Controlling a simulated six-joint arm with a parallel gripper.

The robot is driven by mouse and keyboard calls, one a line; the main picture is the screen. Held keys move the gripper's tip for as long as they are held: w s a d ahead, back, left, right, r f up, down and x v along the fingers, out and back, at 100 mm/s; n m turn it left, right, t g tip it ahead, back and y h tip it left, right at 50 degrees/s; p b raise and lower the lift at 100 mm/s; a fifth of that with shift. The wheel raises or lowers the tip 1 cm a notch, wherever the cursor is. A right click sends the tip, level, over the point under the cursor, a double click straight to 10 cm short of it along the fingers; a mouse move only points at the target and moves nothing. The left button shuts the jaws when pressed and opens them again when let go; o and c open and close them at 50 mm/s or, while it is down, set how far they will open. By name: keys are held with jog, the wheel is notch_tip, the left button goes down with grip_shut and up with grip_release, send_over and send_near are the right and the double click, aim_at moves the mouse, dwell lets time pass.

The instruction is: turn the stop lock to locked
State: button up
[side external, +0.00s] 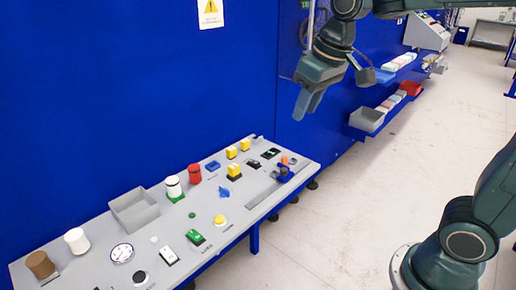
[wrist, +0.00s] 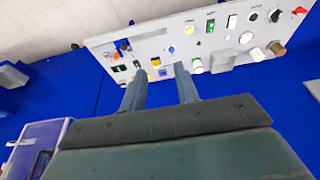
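The grey control panel (side external: 105,248) stands against the blue wall, and it also shows beyond my fingers in the wrist view (wrist: 232,62). The labels are too small to read, so I cannot tell for certain which control is the stop lock. A blue winged knob (side external: 224,191) sits near the middle of the panel. A dark blue handle (side external: 283,173) with an orange piece (side external: 285,160) beside it sits in a slotted plate at the right end. My gripper (side external: 308,105) is above and behind the panel's right end, touching nothing. In the wrist view its two fingers (wrist: 160,72) are apart with nothing held.
The panel carries a red cylinder (side external: 194,174), a white cylinder on a green base (side external: 174,188), a grey tray (side external: 134,210), yellow blocks (side external: 234,172) and a yellow button (side external: 220,220). Shelves with bins (side external: 367,119) line the wall at right. The floor in front is clear.

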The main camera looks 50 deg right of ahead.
jog(key=w+f+g, duration=0.1)
jog(key=w+f, duration=0.1)
jog(key=w, duration=0.6)
jog(key=g, duration=0.3)
send_over(224, 188)
notch_tip(224, 188, down, 18)
jog(key=shift+s+r, duration=0.1)
notch_tip(224, 188, down, 14)
jog(key=shift+r, duration=0.1)
grip_shut()
